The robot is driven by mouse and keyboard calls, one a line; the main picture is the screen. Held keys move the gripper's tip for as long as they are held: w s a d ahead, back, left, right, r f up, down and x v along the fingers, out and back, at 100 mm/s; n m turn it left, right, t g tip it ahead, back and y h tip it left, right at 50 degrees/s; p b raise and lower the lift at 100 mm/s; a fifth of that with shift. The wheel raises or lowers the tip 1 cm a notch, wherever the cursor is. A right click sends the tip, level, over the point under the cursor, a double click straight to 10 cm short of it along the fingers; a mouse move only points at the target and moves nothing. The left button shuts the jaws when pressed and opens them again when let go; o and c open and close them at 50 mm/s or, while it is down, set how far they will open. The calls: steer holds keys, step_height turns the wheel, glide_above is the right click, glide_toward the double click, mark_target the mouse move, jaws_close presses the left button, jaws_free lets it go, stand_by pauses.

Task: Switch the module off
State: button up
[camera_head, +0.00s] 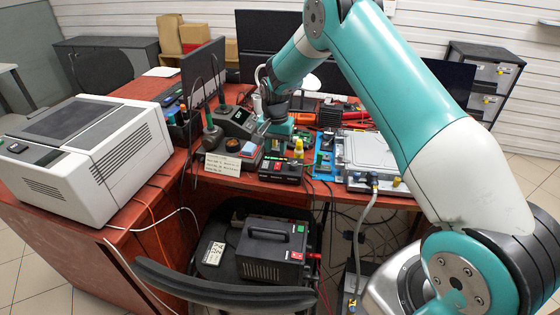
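My arm reaches over the red table, and my gripper (272,125) points down above its front part, behind a small black box. The fingers are small and partly lost against the clutter, so I cannot tell whether they are open or hold anything. The small black box (281,174), with red and green marks on its front, sits at the table's front edge. A flat silver-grey metal unit (369,152) lies to its right, with a grey hose (367,220) hanging from its front. I cannot tell for sure which one is the module, and no switch position is readable.
A white printer-like machine (90,155) fills the left table (135,233). A soldering station (237,121) and a written card (223,165) stand left of my gripper. A black power unit (271,250) sits on a chair in front, among loose cables.

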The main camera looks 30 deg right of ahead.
mark_target(277, 168)
step_height(277, 168, down, 7)
steer(key=shift+p, duration=0.4)
